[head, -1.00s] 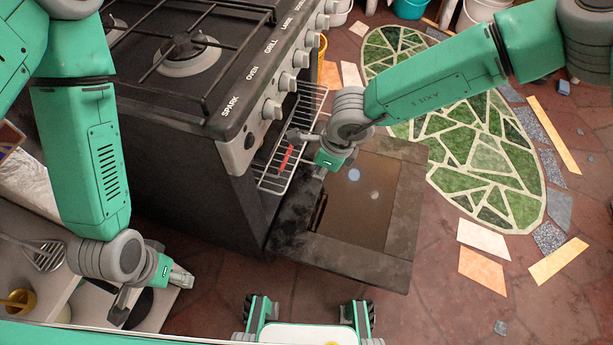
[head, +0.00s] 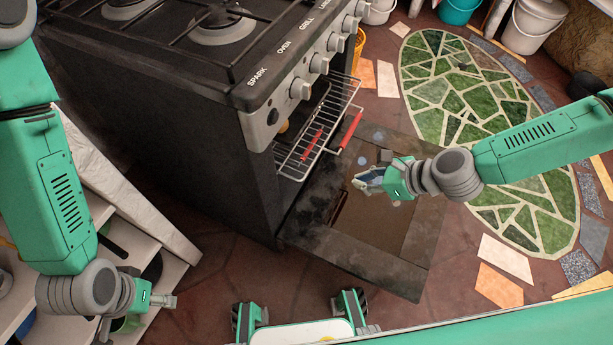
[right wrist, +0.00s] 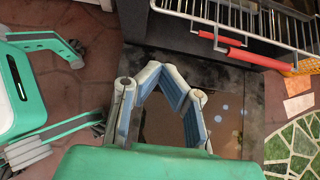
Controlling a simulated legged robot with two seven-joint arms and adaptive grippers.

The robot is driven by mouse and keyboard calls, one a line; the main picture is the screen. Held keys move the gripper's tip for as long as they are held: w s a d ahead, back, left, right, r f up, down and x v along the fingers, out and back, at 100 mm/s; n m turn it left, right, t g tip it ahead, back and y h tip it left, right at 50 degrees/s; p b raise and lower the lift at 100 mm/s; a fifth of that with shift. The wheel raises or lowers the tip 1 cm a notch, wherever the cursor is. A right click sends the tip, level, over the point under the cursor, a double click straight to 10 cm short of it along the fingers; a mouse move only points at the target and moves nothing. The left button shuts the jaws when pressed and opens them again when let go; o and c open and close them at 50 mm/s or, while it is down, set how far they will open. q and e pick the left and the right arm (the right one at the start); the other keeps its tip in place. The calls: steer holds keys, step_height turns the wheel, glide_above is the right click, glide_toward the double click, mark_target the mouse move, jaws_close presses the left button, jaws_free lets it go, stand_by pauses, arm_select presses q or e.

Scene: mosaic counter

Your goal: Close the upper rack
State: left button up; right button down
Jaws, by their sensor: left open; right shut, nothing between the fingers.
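The upper rack (head: 345,92) is a silver wire rack jutting out of the oven's open front, above the lowered door. Two red bars, one outer (head: 350,130) and one inner (head: 312,144), show at the racks; I cannot tell whether both belong to one rack. The rack (right wrist: 240,15) also shows at the top of the right wrist view. My right gripper (head: 362,180) is shut and empty, above the oven door and apart from the outer red bar. My left gripper (head: 168,300) is open and empty at lower left, far from the rack.
The oven door (head: 395,270) lies lowered in front of the black stove (head: 150,100). A shelf unit (head: 150,215) stands at left. Buckets (head: 535,18) stand at the back right.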

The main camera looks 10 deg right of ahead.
mark_target(283, 164)
steer(key=w+a+r+b+x, duration=0.1)
steer(key=r+b+x, duration=0.1)
steer(key=x, duration=1.1)
steer(key=shift+a+b, duration=0.25)
steer(key=shift+b, duration=0.65)
steer(key=w+a, duration=0.1)
steer(key=a, duration=0.1)
steer(key=w+a+b, duration=0.1)
steer(key=w+a, duration=0.1)
steer(key=w+a+b, duration=0.1)
steer(key=w+a, duration=0.1)
steer(key=a, duration=0.1)
steer(key=shift+a, duration=0.15)
steer(key=shift+s, duration=0.1)
